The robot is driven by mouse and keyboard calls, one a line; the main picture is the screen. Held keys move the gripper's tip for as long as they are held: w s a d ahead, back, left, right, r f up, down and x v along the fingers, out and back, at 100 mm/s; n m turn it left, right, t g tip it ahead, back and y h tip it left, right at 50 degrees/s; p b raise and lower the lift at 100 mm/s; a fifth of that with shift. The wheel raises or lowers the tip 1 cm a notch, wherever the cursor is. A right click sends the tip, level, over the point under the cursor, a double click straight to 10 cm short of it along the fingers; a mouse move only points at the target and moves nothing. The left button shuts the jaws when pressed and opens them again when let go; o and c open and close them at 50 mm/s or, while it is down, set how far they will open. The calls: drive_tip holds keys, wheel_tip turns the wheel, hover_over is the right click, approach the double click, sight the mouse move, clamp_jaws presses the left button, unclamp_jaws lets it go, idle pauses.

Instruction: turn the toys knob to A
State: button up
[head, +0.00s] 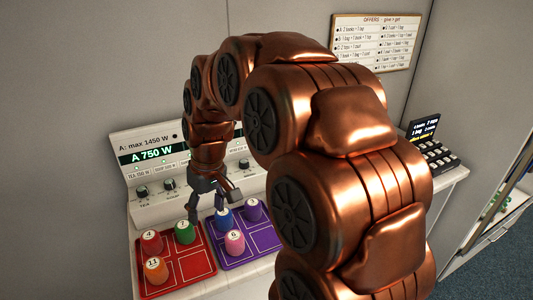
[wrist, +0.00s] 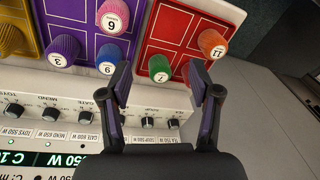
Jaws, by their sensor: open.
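The toys knob (wrist: 15,111) is a small dark knob at the left end of the visible knob row in the upside-down wrist view, with a TOYS label beside it. Its pointer direction is too small to read. A dark knob (head: 243,163) at the right of the panel in the head view looks like the same one; its label is unreadable there. My gripper (wrist: 160,85) is open and empty, above the pegs with the green 7 peg (wrist: 159,68) showing between its fingers, apart from the toys knob. In the head view my gripper (head: 214,203) hangs in front of the panel.
The panel's display (head: 153,155) reads A 750 W. A red tray (head: 186,267) and a purple tray (head: 264,240) with numbered pegs lie before the panel. The mend knob (wrist: 50,114) and gate knob (wrist: 84,118) sit beside the toys knob. A keypad device (head: 432,148) stands at right.

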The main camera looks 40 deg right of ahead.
drive_tip(key=w+d+t, duration=0.1)
drive_tip(key=w+d, duration=0.7)
drive_tip(key=d, duration=0.1)
drive_tip(key=w+d+f+m+t+h+p, duration=0.1)
drive_tip(key=w+d+f, duration=0.15)
drive_tip(key=d, duration=1.05)
drive_tip(key=w+d+f+m+t+h+p, duration=0.1)
drive_tip(key=w+d+t, duration=0.15)
drive_tip(key=d, duration=1.15)
drive_tip(key=shift+g, duration=0.45)
drive_tip(key=shift+w+p+x, duration=0.2)
drive_tip(key=shift+p+x, duration=0.4)
drive_tip(key=shift+x, duration=1.25)
drive_tip(key=shift+w+p+x, duration=0.15)
drive_tip(key=shift+p+x, duration=0.45)
drive_tip(key=shift+x, duration=1.25)
drive_tip(key=shift+a+r, duration=0.15)
drive_tip(key=shift+a, duration=0.1)
drive_tip(key=c, duration=1.1)
drive_tip(key=shift+c, duration=0.2)
